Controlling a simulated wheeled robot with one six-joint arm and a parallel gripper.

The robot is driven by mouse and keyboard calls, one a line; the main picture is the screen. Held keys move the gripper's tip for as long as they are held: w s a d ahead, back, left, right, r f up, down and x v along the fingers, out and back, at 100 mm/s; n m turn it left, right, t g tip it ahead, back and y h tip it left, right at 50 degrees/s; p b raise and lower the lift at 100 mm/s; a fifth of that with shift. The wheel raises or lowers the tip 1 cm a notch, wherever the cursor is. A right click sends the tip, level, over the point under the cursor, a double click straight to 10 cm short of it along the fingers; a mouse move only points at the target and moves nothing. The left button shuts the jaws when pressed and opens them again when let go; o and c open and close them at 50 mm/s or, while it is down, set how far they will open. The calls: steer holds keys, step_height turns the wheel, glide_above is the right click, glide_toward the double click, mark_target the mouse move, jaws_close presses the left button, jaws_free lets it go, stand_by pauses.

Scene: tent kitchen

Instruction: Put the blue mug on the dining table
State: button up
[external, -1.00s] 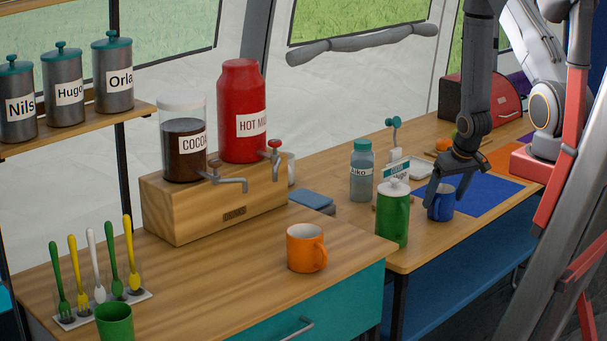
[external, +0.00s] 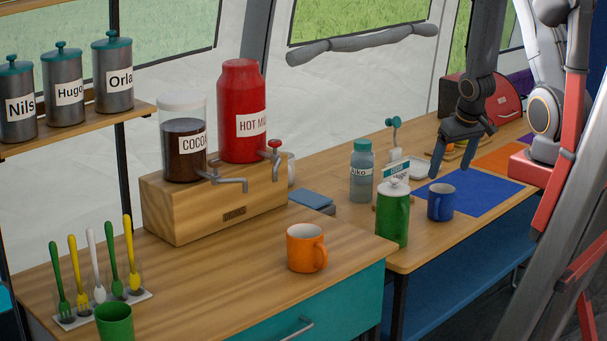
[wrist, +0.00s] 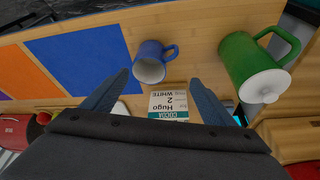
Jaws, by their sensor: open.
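The blue mug (external: 440,202) stands upright on the lower wooden table (external: 405,262), at the near left edge of a blue mat (external: 490,194). In the wrist view the blue mug (wrist: 151,64) lies ahead of the fingertips, with its handle toward the green pot. My gripper (external: 462,158) is open and empty, above and a little behind the mug, apart from it. In the wrist view its two fingers (wrist: 158,92) are spread wide with nothing between them but the card behind.
A green lidded pot (external: 393,215) stands close left of the mug. Behind are a labelled card (external: 396,172), a grey bottle (external: 361,174) and a white tray (external: 415,168). An orange mug (external: 306,248) stands on the nearer counter. The blue mat's surface is clear.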

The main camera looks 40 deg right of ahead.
steer(key=s+a+r+n+g, duration=0.1)
steer(key=s+a+r, duration=0.1)
steer(key=a+r, duration=0.3)
steer(key=s+a+r+n+g+y, duration=0.1)
steer(key=a+r, duration=0.4)
steer(key=a, duration=0.6)
steer(key=shift+s+r+n, duration=0.2)
steer(key=shift+s+n, duration=0.4)
steer(key=shift+s, duration=0.2)
steer(key=shift+a, duration=0.1)
steer(key=shift+f+b, duration=0.4)
steer(key=shift+f, duration=0.05)
